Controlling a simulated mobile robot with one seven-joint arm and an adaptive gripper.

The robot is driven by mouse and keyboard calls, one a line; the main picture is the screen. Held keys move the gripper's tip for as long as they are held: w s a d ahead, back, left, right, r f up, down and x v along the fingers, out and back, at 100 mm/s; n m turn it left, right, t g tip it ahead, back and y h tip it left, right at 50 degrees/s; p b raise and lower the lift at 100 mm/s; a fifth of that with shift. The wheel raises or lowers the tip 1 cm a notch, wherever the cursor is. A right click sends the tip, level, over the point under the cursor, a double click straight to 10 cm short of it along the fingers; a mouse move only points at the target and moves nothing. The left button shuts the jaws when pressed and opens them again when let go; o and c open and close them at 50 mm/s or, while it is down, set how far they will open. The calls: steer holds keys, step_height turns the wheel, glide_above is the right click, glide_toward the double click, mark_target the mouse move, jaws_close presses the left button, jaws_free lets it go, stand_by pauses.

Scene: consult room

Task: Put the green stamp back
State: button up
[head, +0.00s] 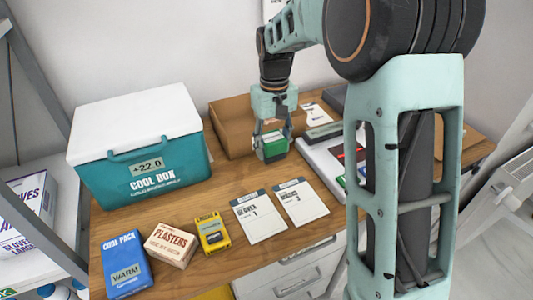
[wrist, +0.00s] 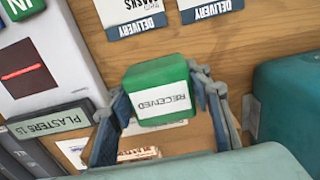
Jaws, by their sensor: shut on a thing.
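The green stamp (head: 272,148) is between the fingers of my gripper (head: 271,138) in the head view. My gripper is shut on it and holds it near the back of the wooden desk, in front of the open cardboard box (head: 232,112). In the wrist view the green stamp (wrist: 158,72) shows a white label reading RECEIVED, with a finger on each side. Whether it clears the desk or touches it I cannot tell.
A white device with a red line (wrist: 28,68) lies beside the stamp, with a green IN block (wrist: 20,8) on it. Two delivery cards (head: 259,217) lie in front. A teal cool box (head: 140,165) stands left.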

mark_target(267, 133)
steer(key=f, duration=0.1)
steer(key=w+a+f, duration=0.1)
steer(key=w+f, duration=0.1)
steer(key=shift+a+f, duration=0.2)
steer(key=shift+a, duration=0.15)
steer(key=shift+f, duration=1.35)
steer(key=shift+f, duration=0.1)
steer(key=o, duration=0.9)
steer(key=shift+f, duration=0.1)
step_height(267, 133, up, 12)
steer(key=shift+r, duration=0.25)
